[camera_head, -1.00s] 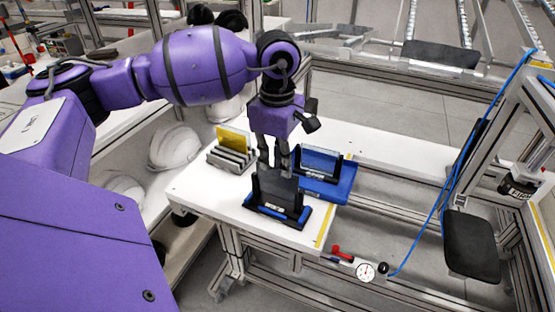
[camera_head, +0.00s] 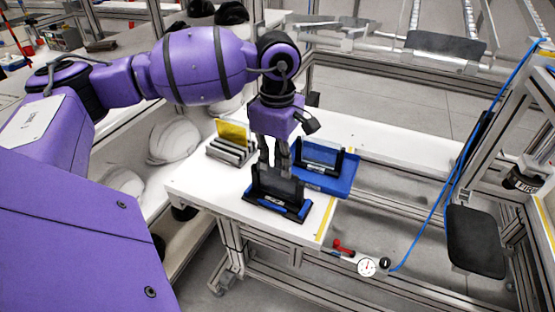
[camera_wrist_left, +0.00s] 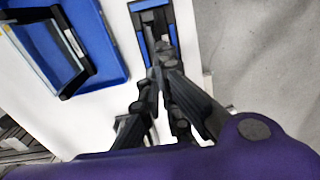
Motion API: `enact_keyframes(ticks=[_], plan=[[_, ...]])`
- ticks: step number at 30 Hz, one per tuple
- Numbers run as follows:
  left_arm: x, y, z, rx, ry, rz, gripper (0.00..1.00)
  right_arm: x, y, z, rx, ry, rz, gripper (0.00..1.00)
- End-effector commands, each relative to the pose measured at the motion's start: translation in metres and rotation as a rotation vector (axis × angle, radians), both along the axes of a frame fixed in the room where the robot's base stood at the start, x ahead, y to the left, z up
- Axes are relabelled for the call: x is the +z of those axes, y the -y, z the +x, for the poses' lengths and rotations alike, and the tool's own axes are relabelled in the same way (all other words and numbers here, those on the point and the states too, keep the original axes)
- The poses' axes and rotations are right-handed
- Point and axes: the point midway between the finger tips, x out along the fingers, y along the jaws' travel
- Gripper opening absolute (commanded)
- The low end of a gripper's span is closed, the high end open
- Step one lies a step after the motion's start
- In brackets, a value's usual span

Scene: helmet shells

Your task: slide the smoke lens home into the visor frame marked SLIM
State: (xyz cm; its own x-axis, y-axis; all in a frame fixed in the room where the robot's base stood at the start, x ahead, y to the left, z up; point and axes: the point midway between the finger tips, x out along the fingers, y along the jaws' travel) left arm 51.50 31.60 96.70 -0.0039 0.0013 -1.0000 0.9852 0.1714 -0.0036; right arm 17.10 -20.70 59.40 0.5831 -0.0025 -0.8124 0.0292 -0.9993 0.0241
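The smoke lens (camera_head: 278,187) is a dark upright plate standing between the end posts of the near visor frame (camera_head: 276,208), black with blue parts, on the white bench. My left gripper (camera_head: 275,172) points straight down over this frame, with its fingers closed on the lens's upper edge. In the left wrist view the gripper (camera_wrist_left: 163,65) has its fingertips together at the frame (camera_wrist_left: 138,8). The lens is seen nearly edge-on there and mostly hidden. The label on the frame is too small to read. My right gripper is not in view.
A second frame with a blue-tinted lens (camera_head: 319,153) stands on a blue tray (camera_head: 340,187) just behind and right. A grey slotted rack (camera_head: 228,152) with a yellow lens (camera_head: 232,132) is at the back left. A gauge (camera_head: 366,267) sits below the bench's front edge.

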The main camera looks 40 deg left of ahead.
Motion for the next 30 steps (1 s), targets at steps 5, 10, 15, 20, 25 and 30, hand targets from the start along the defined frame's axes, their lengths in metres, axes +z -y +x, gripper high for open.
enact_keyframes(ticks=[5, 10, 15, 20, 25, 30], plan=[[-0.003, 0.000, 0.000, 0.000, 0.001, 0.000, 0.08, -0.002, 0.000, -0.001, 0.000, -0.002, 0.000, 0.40], [-0.003, 0.000, 0.000, 0.000, 0.001, 0.000, 0.27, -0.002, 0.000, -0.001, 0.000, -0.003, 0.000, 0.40], [-0.003, 0.000, 0.000, 0.000, 0.000, 0.000, 0.27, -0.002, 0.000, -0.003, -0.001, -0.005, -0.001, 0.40], [0.000, 0.000, 0.000, 0.000, 0.001, 0.000, 0.27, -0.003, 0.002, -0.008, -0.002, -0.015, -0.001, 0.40], [0.023, 0.000, 0.001, 0.000, 0.005, 0.001, 0.27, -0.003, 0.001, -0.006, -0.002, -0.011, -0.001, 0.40], [0.061, 0.000, 0.002, 0.000, 0.006, 0.000, 0.27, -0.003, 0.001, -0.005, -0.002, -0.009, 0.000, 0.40]])
